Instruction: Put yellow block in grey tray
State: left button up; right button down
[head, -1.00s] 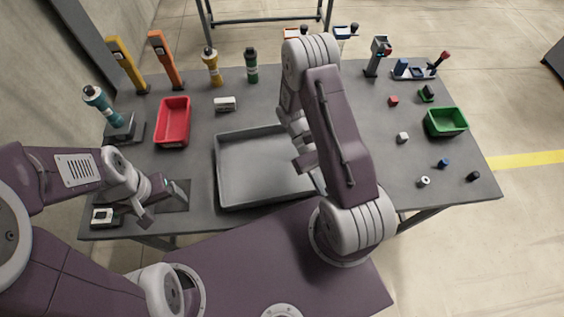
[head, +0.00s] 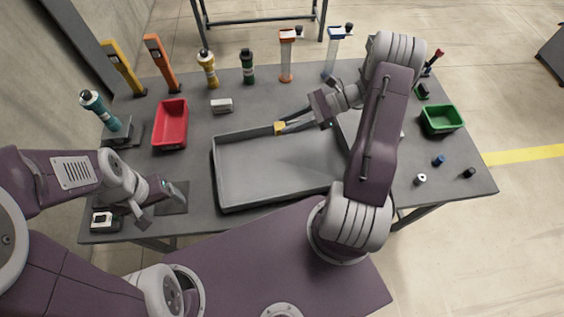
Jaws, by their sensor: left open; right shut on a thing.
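The yellow block (head: 280,128) is small and sits between the fingertips of my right gripper (head: 283,127), which is shut on it. The block appears over the back edge of the grey tray (head: 216,172); I cannot tell its height above the tray. The tray is wide, shallow and looks empty, with its right end partly hidden by my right arm. My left gripper (head: 158,205) is open and empty, over the dark pad at the table's front left.
A red bin (head: 171,124) stands left of the tray and a green bin (head: 443,119) at the right. Several bottles and tools line the back edge, including a green bottle (head: 248,68). A white block (head: 221,106) lies behind the tray. Small pieces lie at the right.

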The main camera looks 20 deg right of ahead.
jog(key=p, duration=0.1)
send_over(262, 168)
notch_tip(262, 168, down, 7)
jog(key=shift+w+f, duration=0.1)
jog(key=shift+f, duration=2.05)
jog(key=c, duration=1.1)
grip_release()
